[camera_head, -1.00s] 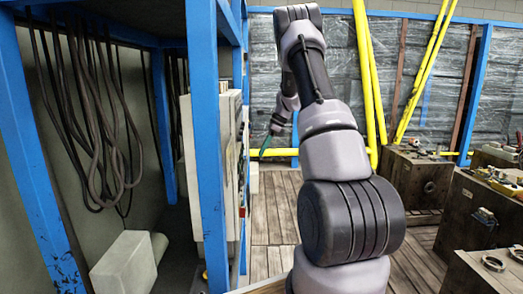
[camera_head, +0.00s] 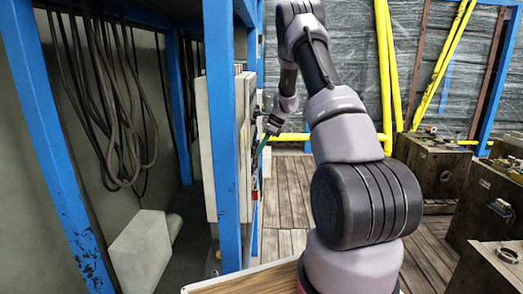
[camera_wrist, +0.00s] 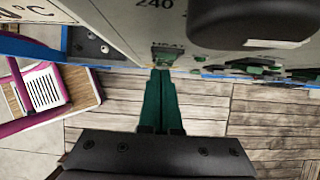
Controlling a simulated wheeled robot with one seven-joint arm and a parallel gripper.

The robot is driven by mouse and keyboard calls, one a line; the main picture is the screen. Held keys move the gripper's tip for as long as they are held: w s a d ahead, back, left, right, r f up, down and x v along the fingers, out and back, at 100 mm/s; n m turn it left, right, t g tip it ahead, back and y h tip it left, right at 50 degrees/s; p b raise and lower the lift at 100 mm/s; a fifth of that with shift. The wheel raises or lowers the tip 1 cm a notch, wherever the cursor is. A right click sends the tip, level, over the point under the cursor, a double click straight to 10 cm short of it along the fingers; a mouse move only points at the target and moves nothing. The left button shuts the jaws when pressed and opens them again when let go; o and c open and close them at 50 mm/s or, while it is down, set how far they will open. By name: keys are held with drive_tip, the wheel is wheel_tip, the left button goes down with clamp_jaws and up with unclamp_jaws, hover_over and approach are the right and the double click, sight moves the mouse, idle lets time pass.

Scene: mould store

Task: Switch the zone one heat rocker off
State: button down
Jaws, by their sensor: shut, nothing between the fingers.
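The control cabinet (camera_head: 217,140) stands edge-on behind a blue post in the head view. Its pale face (camera_wrist: 125,22) fills the top of the wrist view, with a printed "240". A small dark green rocker (camera_wrist: 164,55) sits below a faint "HEAT" label on that face. I cannot tell which way it is tipped. My gripper (camera_wrist: 160,74) has green fingers, shut together and empty. Its tips are just below the rocker in the wrist view, touching or very close. In the head view my gripper (camera_head: 259,152) is beside the cabinet's front.
A dark rounded block (camera_wrist: 250,22) sticks out at the upper right of the wrist view, with more green parts (camera_wrist: 262,66) below it. A pink-edged board (camera_wrist: 45,95) is at left. Blue posts (camera_head: 221,130) frame the cabinet. Wooden floor (camera_head: 288,190) is clear; dark crates (camera_head: 435,165) stand at right.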

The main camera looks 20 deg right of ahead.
drive_tip(key=shift+f, duration=0.1)
drive_tip(key=shift+w+a+f+y, duration=0.1)
drive_tip(key=shift+a+y, duration=0.1)
drive_tip(key=shift+y, duration=0.2)
drive_tip(key=shift+r, duration=0.8)
drive_tip(key=s+d+r, duration=0.4)
drive_tip(key=d+r, duration=0.3)
drive_tip(key=d, duration=0.3)
drive_tip(key=shift+s+d, duration=0.15)
drive_tip(key=shift+s, duration=0.05)
